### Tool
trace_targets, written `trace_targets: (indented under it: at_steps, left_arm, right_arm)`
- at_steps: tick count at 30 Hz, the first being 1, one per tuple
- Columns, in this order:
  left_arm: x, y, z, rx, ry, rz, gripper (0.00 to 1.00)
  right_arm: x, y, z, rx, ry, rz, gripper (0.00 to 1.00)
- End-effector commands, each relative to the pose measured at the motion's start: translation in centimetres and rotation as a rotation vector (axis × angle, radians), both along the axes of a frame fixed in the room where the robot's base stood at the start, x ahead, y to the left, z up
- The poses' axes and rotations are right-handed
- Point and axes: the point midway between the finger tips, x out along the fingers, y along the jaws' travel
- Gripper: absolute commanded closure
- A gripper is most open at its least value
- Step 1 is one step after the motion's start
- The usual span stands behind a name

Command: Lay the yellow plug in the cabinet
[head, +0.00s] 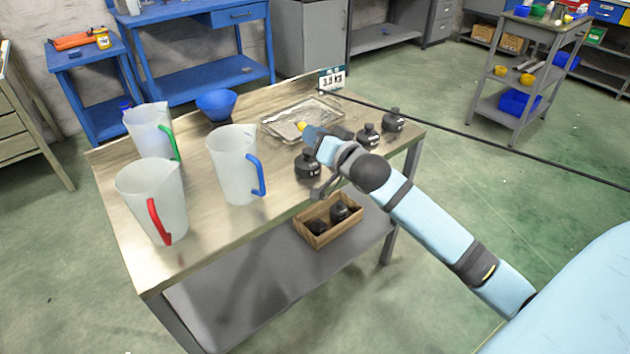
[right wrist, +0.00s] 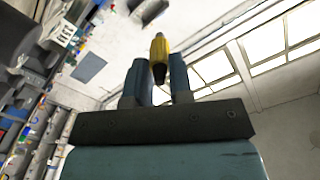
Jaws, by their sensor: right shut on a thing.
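My right gripper (head: 309,133) is above the workbench, near the front edge of a shallow metal tray. It is shut on the yellow plug (head: 301,126), whose yellow end sticks out past the fingertips. In the right wrist view the yellow plug (right wrist: 159,48), with a dark lower end, stands between the two blue fingers of the gripper (right wrist: 158,72). A grey cabinet (head: 306,42) stands behind the workbench, by the wall; I cannot tell whether it is the task's cabinet. My left gripper is not in view.
The workbench (head: 205,235) holds jugs with green (head: 151,130), red (head: 150,190) and blue (head: 230,165) handles, a blue bowl (head: 217,104), the metal tray (head: 283,122) and black bottles (head: 307,168) close to my arm. A wooden crate (head: 318,236) sits below. A dark cable (head: 480,140) crosses the right side.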

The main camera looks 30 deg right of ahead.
Motion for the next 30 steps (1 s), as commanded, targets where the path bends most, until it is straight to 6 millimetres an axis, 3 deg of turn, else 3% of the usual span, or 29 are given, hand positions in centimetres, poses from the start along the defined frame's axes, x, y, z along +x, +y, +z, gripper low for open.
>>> trace_targets:
  at_steps: [1, 3, 7, 14, 21, 25, 30]
  left_arm:
    - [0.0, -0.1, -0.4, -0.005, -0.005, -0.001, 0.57]
    - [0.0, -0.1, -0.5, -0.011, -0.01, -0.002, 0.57]
    - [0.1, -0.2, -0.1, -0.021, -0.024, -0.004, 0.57]
    - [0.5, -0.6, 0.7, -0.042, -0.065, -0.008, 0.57]
    - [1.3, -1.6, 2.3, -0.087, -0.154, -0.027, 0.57]
    - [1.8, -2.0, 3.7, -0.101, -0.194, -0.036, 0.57]
    - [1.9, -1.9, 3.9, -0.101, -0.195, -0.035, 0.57]
  right_arm:
    - [0.0, 0.0, -1.9, 0.001, 0.004, -0.001, 1.0]
    - [0.0, 0.0, -3.6, 0.002, 0.004, -0.001, 1.0]
    - [0.0, 0.0, -5.8, 0.0, 0.001, 0.0, 1.0]
    - [0.0, 0.0, -7.3, 0.001, 0.0, 0.0, 1.0]
    - [0.0, 0.0, -10.9, 0.0, 0.002, -0.001, 1.0]
    - [0.0, 0.0, -11.0, 0.0, 0.0, 0.001, 1.0]
    - [0.0, 0.0, -11.0, 0.0, 0.0, 0.0, 1.0]
